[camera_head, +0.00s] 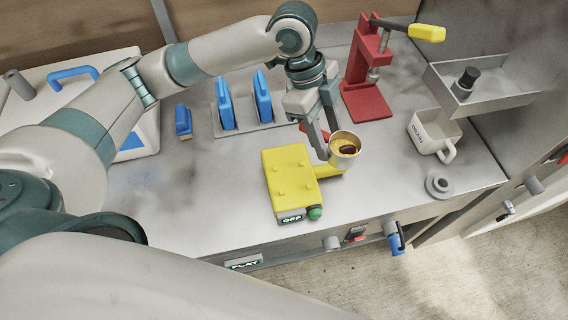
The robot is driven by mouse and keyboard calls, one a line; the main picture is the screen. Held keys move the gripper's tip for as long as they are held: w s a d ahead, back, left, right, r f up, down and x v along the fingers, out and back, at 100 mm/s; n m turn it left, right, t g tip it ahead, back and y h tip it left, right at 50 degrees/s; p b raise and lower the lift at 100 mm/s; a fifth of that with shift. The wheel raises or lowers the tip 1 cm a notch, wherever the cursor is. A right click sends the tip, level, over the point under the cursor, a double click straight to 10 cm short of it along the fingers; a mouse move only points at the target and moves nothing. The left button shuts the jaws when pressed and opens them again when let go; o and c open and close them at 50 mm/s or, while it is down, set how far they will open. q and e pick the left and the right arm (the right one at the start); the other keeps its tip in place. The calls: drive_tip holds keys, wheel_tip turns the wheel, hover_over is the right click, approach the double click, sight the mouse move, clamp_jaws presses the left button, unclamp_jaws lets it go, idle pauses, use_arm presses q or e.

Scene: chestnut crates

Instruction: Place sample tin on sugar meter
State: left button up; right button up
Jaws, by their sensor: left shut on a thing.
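The sample tin (344,151) is a small round metal cup with a gold inside and something dark brown in it. My left gripper (325,145) reaches down from above and is shut on the tin at its left side. The sugar meter (286,172) is a yellow box with a screen reading OFF and a green button at its front. A yellow arm of the meter (327,171) sticks out to the right, just below the tin. I cannot tell whether the tin touches it. My right gripper is not in view.
A red press (371,88) with a yellow handle stands behind. A white mug (436,136) and a grey ring-shaped piece (438,186) are at the right. Blue-handled tools (263,97) stand in a grey rack at the back. Bare steel counter (205,210) lies left of the meter.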

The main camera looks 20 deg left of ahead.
use_arm(q)
drive_tip(key=s+a+f+p, duration=0.1)
drive_tip(key=a+f, duration=0.1)
drive_tip(key=a, duration=0.1)
drive_tip(key=s+a+f+p, duration=0.1)
drive_tip(key=a+f, duration=0.1)
drive_tip(key=a, duration=0.1)
drive_tip(key=s+a+f+p, duration=0.1)
drive_tip(key=a, duration=0.2)
drive_tip(key=shift+s+a+f, duration=0.25)
drive_tip(key=shift+s+f, duration=0.1)
drive_tip(key=shift+f, duration=0.15)
drive_tip(key=shift+f+p, duration=1)
drive_tip(key=shift+f, duration=1)
drive_tip(key=shift+f, duration=0.15)
drive_tip(key=o, duration=1.2)
drive_tip(key=shift+o, duration=0.2)
